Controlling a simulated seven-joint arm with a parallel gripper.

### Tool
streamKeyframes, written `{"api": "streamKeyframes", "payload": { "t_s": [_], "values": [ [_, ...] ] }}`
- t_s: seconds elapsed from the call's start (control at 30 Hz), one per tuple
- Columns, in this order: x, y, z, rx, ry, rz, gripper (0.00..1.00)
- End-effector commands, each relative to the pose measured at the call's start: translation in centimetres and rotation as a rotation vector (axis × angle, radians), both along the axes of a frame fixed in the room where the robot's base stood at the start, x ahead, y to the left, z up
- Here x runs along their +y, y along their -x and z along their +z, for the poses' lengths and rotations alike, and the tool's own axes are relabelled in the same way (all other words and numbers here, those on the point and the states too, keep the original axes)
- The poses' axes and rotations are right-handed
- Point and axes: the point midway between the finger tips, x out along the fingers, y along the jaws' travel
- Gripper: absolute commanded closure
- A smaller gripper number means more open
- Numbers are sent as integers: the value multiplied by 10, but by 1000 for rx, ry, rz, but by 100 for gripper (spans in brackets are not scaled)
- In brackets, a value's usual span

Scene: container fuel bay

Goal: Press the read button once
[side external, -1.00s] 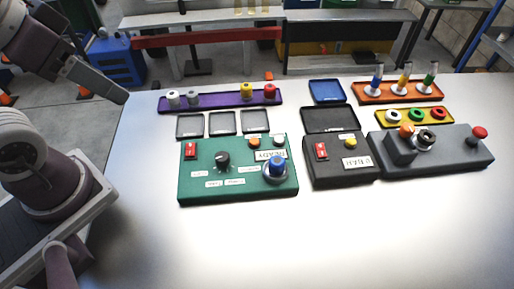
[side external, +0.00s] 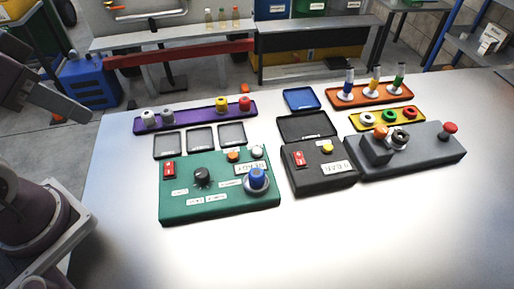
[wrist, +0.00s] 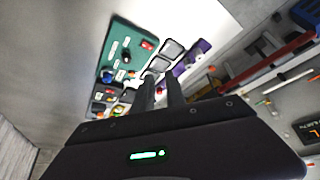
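A black box (side external: 318,174) on the white table carries a red switch (side external: 299,158), a yellow button (side external: 327,148) and a white label (side external: 338,168) that is hard to read for certain. A green panel (side external: 215,205) left of it has a black knob (side external: 202,176), a large blue button (side external: 257,178), small orange and white buttons and a label that seems to read READY. My gripper (wrist: 160,78) shows two separated fingers in the wrist view, with nothing between them. In the side view its end (side external: 88,112) is at the upper left, well away from both boxes.
A grey box (side external: 430,150) with a red knob stands right of the black box. Purple (side external: 190,119), orange (side external: 372,94) and yellow (side external: 358,121) trays hold small parts behind. A blue tray (side external: 301,99) and several grey trays lie between. The front tabletop is clear.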

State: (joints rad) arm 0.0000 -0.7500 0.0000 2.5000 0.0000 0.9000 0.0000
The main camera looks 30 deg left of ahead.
Motion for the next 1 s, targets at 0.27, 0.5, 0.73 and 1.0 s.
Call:
{"api": "streamKeyframes", "payload": {
  "t_s": [0.27, 0.5, 0.73, 1.0],
  "values": [
    [0, 0, 0, 0, 0, 0, 100],
    [0, 0, 0, 0, 0, 0, 100],
    [0, 0, 0, 0, 0, 0, 100],
    [0, 0, 0, 0, 0, 0, 100]
  ]
}}
